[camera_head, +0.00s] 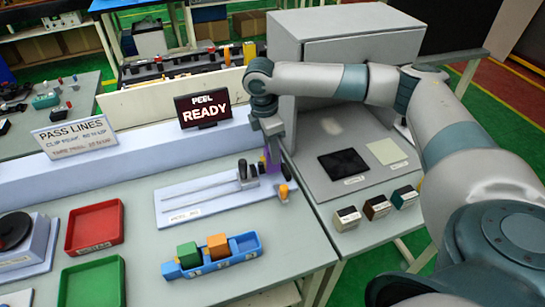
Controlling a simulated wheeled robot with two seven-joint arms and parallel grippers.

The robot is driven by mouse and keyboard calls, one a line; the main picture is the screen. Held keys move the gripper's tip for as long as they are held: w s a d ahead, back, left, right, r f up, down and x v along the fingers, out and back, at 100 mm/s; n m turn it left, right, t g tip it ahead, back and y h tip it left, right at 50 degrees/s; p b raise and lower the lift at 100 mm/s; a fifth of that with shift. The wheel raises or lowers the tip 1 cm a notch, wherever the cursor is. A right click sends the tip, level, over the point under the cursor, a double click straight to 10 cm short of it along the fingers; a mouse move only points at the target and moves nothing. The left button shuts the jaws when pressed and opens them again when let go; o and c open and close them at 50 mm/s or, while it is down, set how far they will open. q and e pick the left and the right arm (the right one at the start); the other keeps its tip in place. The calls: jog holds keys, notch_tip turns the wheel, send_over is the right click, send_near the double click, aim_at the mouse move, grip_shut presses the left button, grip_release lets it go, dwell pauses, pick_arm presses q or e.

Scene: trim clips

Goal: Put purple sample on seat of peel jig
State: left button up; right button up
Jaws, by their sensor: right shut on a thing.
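The purple sample (264,162) shows only as a small patch just under my right gripper (273,146), which is shut on it and hides much of it. The gripper points down over the right end of the peel jig (205,200), a pale plate with long rails, black upright parts (243,172) and an orange-topped post (284,191). I cannot tell whether the sample touches the jig's seat, which is hard to make out. My left gripper is not in view.
A blue rack (240,255) holds a green block (188,254) and an orange block (218,245) in front of the jig. Red (95,202) and green (120,285) trays lie left. A PEEL READY display (202,107) stands behind. Three small blocks (376,206) sit right.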

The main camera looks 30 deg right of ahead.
jog(key=shift+f+p, duration=0.5)
jog(key=shift+f, duration=1.1)
jog(key=shift+f, duration=0.1)
jog(key=o, duration=1.1)
jog(key=shift+c, duration=0.2)
jog(key=shift+r, duration=0.5)
jog(key=r+b, duration=0.1)
jog(key=r, duration=0.2)
jog(key=a+r+b, duration=0.1)
jog(key=r, duration=0.2)
jog(key=r+b, duration=0.1)
jog(key=r, duration=0.3)
jog(key=shift+w+a+b, duration=0.15)
jog(key=shift+a+b, duration=0.05)
jog(key=shift+b, duration=0.15)
jog(key=shift+r, duration=0.6)
